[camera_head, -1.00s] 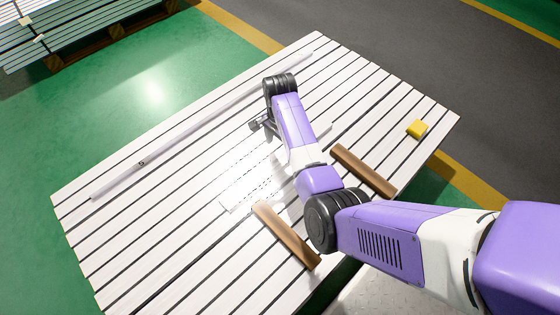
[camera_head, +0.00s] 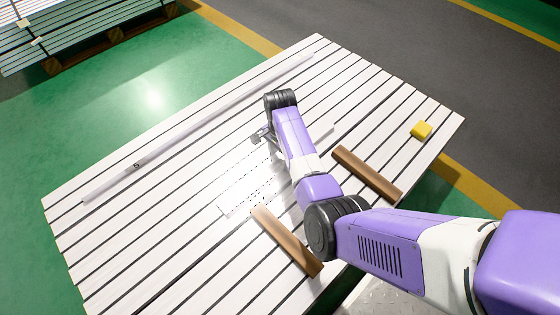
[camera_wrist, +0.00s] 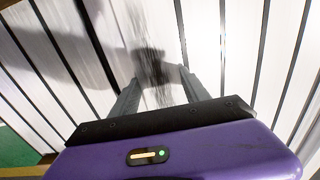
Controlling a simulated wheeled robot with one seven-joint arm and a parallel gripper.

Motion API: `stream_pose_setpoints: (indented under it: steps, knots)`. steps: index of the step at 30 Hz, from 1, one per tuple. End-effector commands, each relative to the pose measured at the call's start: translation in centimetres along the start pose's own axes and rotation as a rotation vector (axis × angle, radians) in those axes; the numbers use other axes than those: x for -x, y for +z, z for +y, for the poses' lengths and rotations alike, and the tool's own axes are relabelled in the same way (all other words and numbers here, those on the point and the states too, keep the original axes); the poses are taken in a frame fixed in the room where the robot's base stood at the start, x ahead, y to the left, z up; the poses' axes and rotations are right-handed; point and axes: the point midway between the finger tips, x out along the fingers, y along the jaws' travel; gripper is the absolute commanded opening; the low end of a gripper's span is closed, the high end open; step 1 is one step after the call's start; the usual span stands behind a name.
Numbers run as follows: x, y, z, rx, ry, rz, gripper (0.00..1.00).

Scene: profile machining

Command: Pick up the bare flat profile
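A flat pale profile with rows of dark dashes (camera_head: 238,197) lies on the slatted table, running from lower left to upper right under my arm. Its middle is hidden by my arm in the head view. My gripper (camera_head: 258,136) is low over the table at the profile's left side in that view. In the wrist view, my gripper (camera_wrist: 158,82) has its two fingers spread apart. A pale streaked strip (camera_wrist: 133,20) and a dark shadow show between and beyond them. I cannot tell whether the fingers touch the strip.
The slatted white table (camera_head: 120,240) fills the middle. A long thin rail (camera_head: 200,122) with a small dark mark lies along its far left side. Two brown bars (camera_head: 287,241) (camera_head: 366,174) lie near the front edge. A yellow block (camera_head: 421,130) sits at the right.

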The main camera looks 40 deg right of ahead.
Motion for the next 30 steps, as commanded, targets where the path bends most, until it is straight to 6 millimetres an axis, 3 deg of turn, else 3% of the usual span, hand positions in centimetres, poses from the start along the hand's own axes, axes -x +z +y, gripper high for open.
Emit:
stream_pose_setpoints:
  steps: [1, 7, 20, 26, 30]
  knots:
    - [0.0, 0.0, 0.0, 0.0, 0.0, 0.0, 0.39]
    - [0.0, 0.0, 0.0, 0.0, 0.0, 0.0, 0.0]
    - [0.7, 0.0, -0.1, 0.0, -0.001, 0.0, 0.0]
    - [3.2, 0.0, -0.1, 0.0, -0.003, 0.001, 0.0]
    - [6.5, 0.0, -0.1, 0.0, -0.003, 0.001, 0.0]
